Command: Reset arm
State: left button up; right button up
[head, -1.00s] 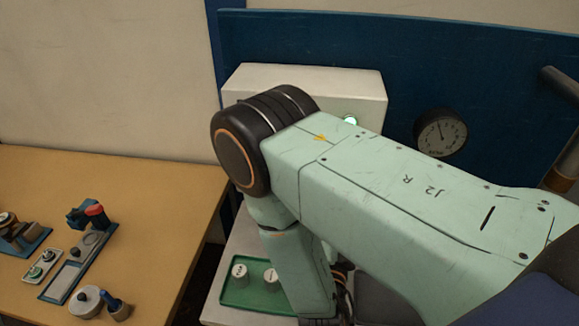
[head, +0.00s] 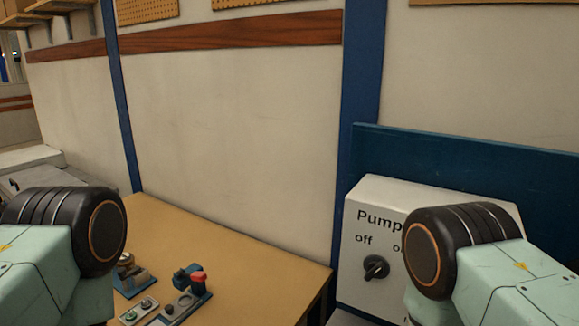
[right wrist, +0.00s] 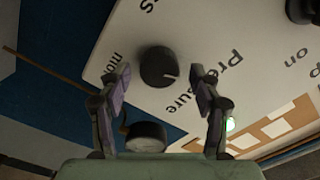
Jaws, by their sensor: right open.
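My right gripper (right wrist: 160,82) shows in the right wrist view, open, with its two fingers apart. A black round knob (right wrist: 158,67) on a white panel (right wrist: 220,25) marked "Pressure" appears between the fingertips; nothing is clearly gripped, and the gap to it is hard to judge. In the head view my right arm (head: 490,275) comes in at the lower right and my left arm (head: 50,265) at the lower left. Both grippers are outside the head view.
A white pump box (head: 368,225) with a black switch (head: 376,268) stands partly behind my right arm. A wooden table (head: 240,265) holds a blue device with a red top (head: 195,282).

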jog(key=s+a+n+p, duration=0.1)
jog(key=s+a+n, duration=0.5)
jog(key=n, duration=0.4)
pick_arm(q)
jog(key=shift+s+a+f+n+g+b, duration=0.15)
jog(key=shift+s+f+g+b, duration=0.3)
jog(key=shift+f, duration=0.2)
jog(key=shift+s+a+f+n+g+b, duration=0.15)
jog(key=shift+s+f+g+b, duration=0.25)
jog(key=shift+f, duration=0.2)
pick_arm(e)
jog(key=s+d+f+n+g+y, duration=0.1)
jog(key=s+d+f+g+y, duration=0.2)
jog(key=f, duration=0.6)
jog(key=shift+s+d+n+g, duration=0.2)
jog(key=shift+s+n+g, duration=0.2)
jog(key=shift+g, duration=0.1)
dwell(0.3)
